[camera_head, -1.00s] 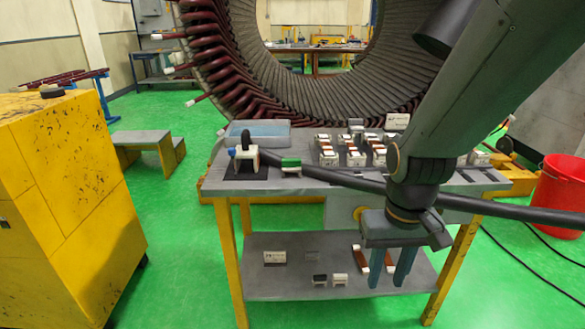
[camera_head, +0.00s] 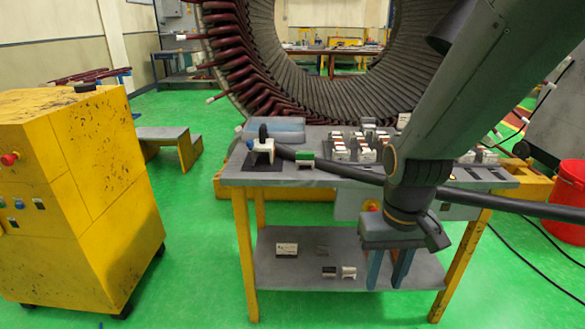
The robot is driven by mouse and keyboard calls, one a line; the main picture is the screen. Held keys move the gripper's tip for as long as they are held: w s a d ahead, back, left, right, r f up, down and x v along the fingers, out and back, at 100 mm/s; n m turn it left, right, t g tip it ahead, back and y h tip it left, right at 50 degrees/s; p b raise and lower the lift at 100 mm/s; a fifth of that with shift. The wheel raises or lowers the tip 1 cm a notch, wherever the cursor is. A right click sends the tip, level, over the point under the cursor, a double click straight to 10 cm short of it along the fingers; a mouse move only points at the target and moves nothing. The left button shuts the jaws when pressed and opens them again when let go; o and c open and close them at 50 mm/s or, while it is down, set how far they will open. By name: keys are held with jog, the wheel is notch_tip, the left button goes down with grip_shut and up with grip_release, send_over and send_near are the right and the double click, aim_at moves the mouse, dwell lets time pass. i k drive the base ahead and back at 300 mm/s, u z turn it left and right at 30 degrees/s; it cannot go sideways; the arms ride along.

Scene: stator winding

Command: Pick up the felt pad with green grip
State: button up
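The felt pad with green grip (camera_head: 305,159) is a small white block with a green top. It stands on the grey table top (camera_head: 340,173) near the front edge, left of centre. My gripper (camera_head: 388,272) points down in front of the table, lower and to the right of the pad. Its two blue fingers are apart with nothing visible between them. The gripper is clearly away from the pad.
A white tool with a black handle (camera_head: 263,146) stands left of the pad. A yellow cabinet (camera_head: 75,200) stands left, a red bucket (camera_head: 569,200) right. Green floor between cabinet and table is clear.

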aim_at(302, 158)
jog(key=u, duration=0.5)
jog(key=k, duration=1.15)
jog(key=z, duration=0.1)
jog(key=i, duration=0.55)
jog(key=z, duration=0.6)
jog(key=i, duration=1.25)
jog(key=u, duration=0.7)
